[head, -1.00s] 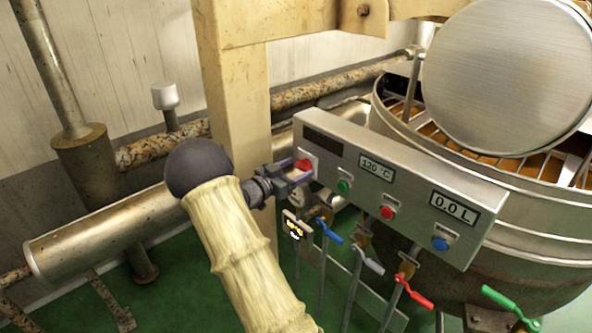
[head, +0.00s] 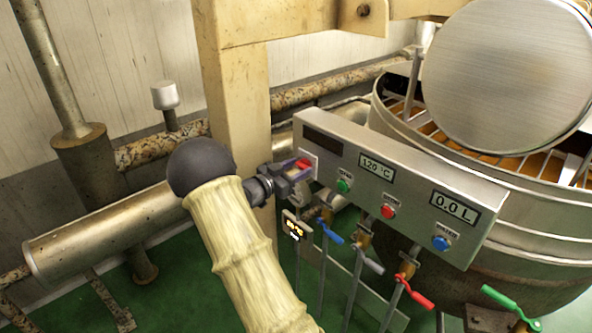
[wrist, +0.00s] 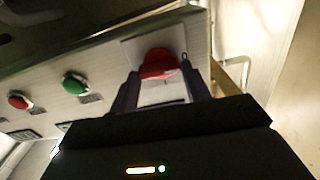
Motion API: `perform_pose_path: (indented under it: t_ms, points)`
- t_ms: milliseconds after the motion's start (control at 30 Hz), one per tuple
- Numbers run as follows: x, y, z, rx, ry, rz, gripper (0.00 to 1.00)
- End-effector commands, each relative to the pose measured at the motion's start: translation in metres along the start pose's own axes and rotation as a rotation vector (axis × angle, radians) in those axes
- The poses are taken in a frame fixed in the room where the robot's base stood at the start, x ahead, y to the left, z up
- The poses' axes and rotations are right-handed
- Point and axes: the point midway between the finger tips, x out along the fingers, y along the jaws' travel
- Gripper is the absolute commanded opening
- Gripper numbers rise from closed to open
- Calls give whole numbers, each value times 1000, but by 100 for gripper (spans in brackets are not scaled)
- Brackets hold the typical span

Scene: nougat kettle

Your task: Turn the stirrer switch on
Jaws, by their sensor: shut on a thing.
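The stirrer switch is a red knob (head: 303,164) on a pale plate at the left end of the metal control panel (head: 410,186). My gripper (head: 300,173) is at this knob, with its fingers on either side of it, shut on it. In the wrist view the red knob (wrist: 158,65) sits between the two fingertips (wrist: 160,82), in front of its white plate. The fingers partly hide the plate and the knob's lower part in the head view.
A green button (head: 344,186), a red button (head: 388,212) and a blue button (head: 440,243) sit along the panel. Valves with blue and red handles (head: 417,296) hang below. The kettle (head: 530,235) stands behind at right, a beige post (head: 238,90) at left.

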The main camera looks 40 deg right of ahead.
Motion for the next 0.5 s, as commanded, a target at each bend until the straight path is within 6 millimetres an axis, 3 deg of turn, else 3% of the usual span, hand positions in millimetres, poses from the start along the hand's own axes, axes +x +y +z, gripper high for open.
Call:
perform_pose_path:
  t_ms: [500]
  points:
    - [-1, 1, 5, 359, -2, -2, 24]
